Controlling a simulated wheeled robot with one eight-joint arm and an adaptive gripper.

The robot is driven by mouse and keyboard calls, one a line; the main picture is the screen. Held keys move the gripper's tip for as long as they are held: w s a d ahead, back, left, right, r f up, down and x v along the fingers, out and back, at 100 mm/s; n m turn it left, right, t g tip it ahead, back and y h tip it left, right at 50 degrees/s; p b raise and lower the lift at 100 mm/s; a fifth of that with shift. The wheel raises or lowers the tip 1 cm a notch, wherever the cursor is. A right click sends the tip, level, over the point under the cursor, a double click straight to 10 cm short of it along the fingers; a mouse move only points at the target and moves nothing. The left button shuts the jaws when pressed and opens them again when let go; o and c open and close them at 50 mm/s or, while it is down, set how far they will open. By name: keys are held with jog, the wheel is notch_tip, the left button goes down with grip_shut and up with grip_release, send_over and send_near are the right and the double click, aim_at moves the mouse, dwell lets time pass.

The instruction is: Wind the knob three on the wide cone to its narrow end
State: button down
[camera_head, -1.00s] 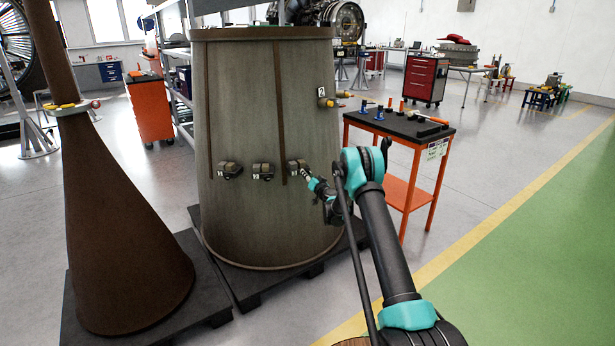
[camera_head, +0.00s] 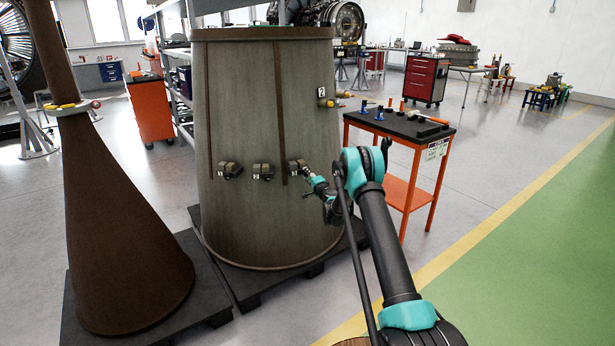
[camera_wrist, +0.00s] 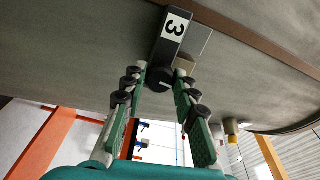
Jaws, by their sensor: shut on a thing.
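The wide cone (camera_head: 238,120) is a large grey-brown tapered shell standing on a dark pallet, narrower at the top. Knob three (camera_head: 295,166) is the rightmost of a row of dark knob units low on its side. In the wrist view its block carries a white label with a black 3 (camera_wrist: 174,27), and its dark round knob (camera_wrist: 158,79) shows below the label. My gripper (camera_head: 310,179) reaches it from the lower right. In the wrist view the green fingers (camera_wrist: 160,75) are closed on both sides of the knob. The gripper partly hides the knob in the head view.
Two similar knob units (camera_head: 230,170) sit left of knob three. A valve with a 2 label (camera_head: 323,94) is higher on the right. A brown slender cone (camera_head: 120,240) stands at left. An orange cart (camera_head: 441,137) with tools stands right of the wide cone.

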jog(key=shift+m, duration=8.3)
jog(key=c, duration=1.2)
grip_release()
jog(key=shift+d, duration=0.1)
jog(key=shift+s, duration=0.1)
jog(key=v, duration=1.1)
jog(key=shift+s+d, duration=0.15)
jog(key=shift+s, duration=0.25)
